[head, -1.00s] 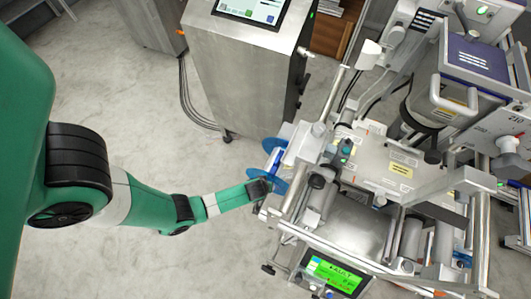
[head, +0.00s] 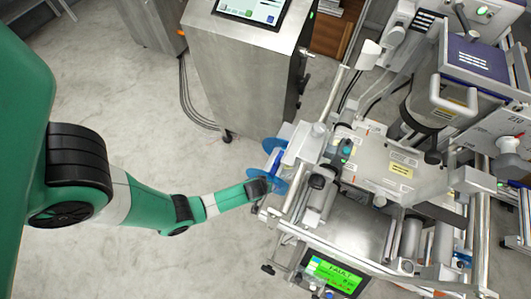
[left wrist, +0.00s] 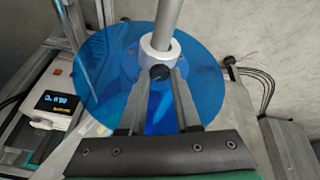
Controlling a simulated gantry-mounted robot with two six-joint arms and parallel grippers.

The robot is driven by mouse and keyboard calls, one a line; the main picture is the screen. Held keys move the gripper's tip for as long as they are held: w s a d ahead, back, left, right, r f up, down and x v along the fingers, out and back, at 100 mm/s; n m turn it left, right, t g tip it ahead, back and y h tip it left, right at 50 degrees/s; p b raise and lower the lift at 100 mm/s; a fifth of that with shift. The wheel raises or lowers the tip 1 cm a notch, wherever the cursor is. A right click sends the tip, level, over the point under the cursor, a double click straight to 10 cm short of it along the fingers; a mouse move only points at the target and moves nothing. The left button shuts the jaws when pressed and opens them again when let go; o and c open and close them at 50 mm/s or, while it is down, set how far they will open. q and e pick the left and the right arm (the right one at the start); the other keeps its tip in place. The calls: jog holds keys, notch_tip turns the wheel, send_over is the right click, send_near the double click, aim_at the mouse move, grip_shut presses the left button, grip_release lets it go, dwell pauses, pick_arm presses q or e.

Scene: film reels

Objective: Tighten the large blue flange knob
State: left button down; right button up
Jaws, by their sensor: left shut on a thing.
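The large blue flange is a translucent blue disc (left wrist: 105,75) around a grey shaft (left wrist: 167,20) in the left wrist view. A pale collar (left wrist: 147,50) sits around the shaft, with a small black knob (left wrist: 160,73) on its near side. My left gripper (left wrist: 161,78) is shut on this knob, one finger on each side. In the head view, blue disc parts (head: 271,146) show at the machine's left side, with my left gripper (head: 271,184) against them. The knob is hidden there. My right gripper is not in view.
The label machine (head: 385,165) stands right of the gripper. Its green screen (head: 334,275) reads FAULT. A steel cabinet (head: 245,75) stands behind. A white device with a small display (left wrist: 57,101) is at the left in the wrist view. The floor (head: 120,255) at left is open.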

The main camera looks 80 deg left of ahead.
pick_arm(q)
jog(key=m, duration=0.1)
jog(key=m+t+p, duration=0.1)
jog(key=m+h, duration=0.1)
jog(key=m, duration=0.1)
jog(key=shift+s+a+p, duration=0.1)
jog(key=shift+s+p, duration=0.15)
jog(key=shift+p, duration=0.05)
jog(key=shift+a+m+t+h, duration=0.1)
jog(key=shift+m+t+h, duration=0.45)
jog(key=shift+m, duration=0.95)
jog(key=c, duration=0.9)
grip_release()
